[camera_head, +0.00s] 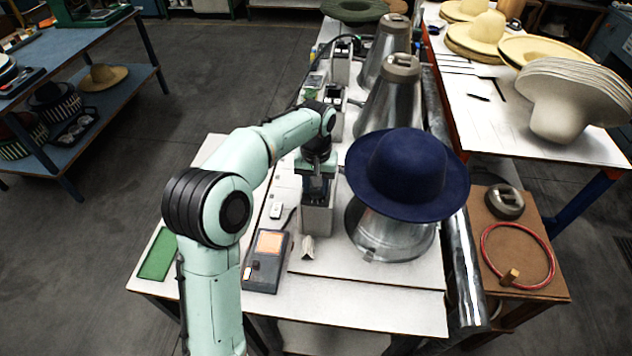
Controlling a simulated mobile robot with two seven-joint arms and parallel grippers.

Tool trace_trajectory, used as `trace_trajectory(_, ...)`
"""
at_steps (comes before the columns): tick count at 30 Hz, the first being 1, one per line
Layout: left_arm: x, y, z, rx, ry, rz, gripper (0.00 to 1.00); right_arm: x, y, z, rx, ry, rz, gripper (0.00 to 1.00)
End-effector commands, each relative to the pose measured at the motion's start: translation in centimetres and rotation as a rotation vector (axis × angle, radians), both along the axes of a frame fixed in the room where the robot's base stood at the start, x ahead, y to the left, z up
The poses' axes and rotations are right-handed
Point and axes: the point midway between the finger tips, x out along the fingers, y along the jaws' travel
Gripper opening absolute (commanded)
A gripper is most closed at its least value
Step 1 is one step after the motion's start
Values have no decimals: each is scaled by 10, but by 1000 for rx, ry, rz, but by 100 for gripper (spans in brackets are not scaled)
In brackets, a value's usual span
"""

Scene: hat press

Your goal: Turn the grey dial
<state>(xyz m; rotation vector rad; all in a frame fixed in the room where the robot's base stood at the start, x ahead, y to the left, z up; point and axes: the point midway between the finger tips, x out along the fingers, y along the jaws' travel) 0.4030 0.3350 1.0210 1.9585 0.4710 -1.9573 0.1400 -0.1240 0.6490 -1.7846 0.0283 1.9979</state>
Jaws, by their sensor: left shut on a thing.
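My left gripper (318,190) points down onto the top of a small grey control box (317,221) on the white bench. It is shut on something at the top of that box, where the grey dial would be. The fingers and hand hide the dial itself, so I cannot see how it is turned. A navy blue hat (408,172) sits on a metal press cone just right of the box. My right gripper is not in view.
More metal cones (392,100) stand behind the hat. A handheld device with an orange screen (270,243) and a green pad (158,254) lie on the bench (375,292). A brown side table (535,265) holds a red hoop.

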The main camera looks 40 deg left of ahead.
Motion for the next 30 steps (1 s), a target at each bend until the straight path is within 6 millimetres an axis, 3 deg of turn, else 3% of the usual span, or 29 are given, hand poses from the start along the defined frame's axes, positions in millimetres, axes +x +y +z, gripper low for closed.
trace_trajectory(12,0,0,0,0,1,-203,6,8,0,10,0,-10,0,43)
trace_trajectory(28,0,0,0,1,1,-232,6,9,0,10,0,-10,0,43)
trace_trajectory(29,0,0,0,1,1,-232,43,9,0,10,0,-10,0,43)
trace_trajectory(30,0,0,0,1,1,-232,56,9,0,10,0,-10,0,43)
